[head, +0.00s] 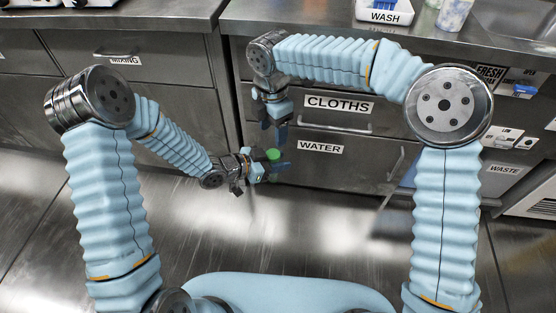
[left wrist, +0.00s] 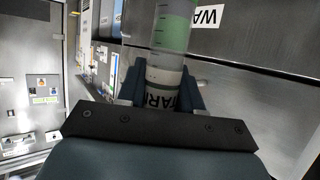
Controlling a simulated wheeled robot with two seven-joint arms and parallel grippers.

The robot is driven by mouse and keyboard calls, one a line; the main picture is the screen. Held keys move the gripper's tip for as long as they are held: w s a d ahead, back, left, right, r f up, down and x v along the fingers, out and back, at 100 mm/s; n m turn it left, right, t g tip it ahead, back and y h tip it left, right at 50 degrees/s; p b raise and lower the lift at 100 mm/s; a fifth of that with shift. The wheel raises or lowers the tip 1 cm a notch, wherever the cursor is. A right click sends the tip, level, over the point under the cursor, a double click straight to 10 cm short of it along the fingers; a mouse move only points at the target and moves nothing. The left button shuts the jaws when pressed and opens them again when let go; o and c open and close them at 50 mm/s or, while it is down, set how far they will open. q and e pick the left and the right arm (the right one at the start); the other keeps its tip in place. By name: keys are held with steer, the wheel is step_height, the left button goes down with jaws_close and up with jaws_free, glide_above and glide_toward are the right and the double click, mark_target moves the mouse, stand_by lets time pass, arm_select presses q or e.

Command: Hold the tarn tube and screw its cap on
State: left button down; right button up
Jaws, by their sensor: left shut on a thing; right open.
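My right gripper (head: 275,128) is open and points down just above the green top. I cannot see a separate cap.
Steel drawers labelled CLOTHS (head: 339,104) and WATER (head: 321,147) stand close behind the grippers. The counter above holds a WASH tray (head: 384,12). A WASTE label (head: 504,169) is at the right. The floor below is clear.

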mark_target(273, 154)
stand_by(0.3)
step_height(273, 154, down, 8)
stand_by(0.6)
steer(key=c, duration=1.1)
steer(key=shift+o, duration=0.2)
steer(key=m, duration=0.3)
